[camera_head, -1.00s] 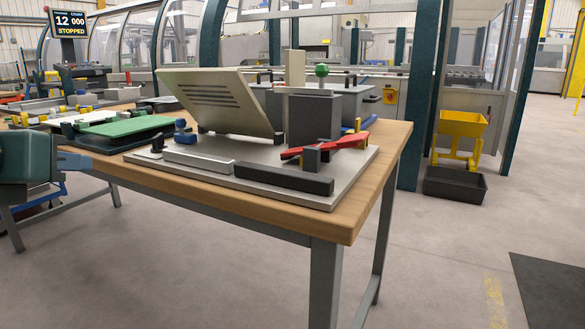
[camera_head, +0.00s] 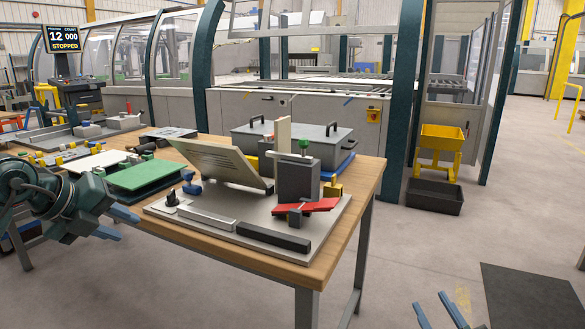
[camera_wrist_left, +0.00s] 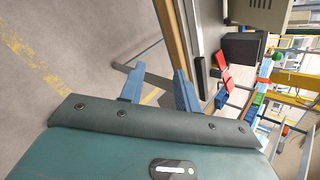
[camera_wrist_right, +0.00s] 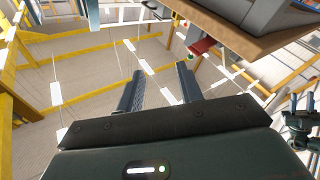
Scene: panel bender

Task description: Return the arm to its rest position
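My left gripper (camera_head: 113,223) is in front of the left part of the wooden table, beside its front edge, with its two blue fingers apart and nothing between them. The left wrist view also shows these fingers (camera_wrist_left: 158,90) spread and empty. My right gripper (camera_head: 437,311) shows only by its blue fingertips at the bottom edge of the head view, over the open floor right of the table. The right wrist view shows its fingers (camera_wrist_right: 158,87) apart and empty. Neither gripper touches anything that I can see.
The wooden table (camera_head: 365,188) carries a base plate (camera_head: 330,225) with a tilted panel (camera_head: 215,160), a grey block (camera_head: 298,180) and a red part (camera_head: 306,207). A green plate (camera_head: 147,174) lies left. A black bin (camera_head: 434,197) and yellow stand (camera_head: 437,160) are beyond.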

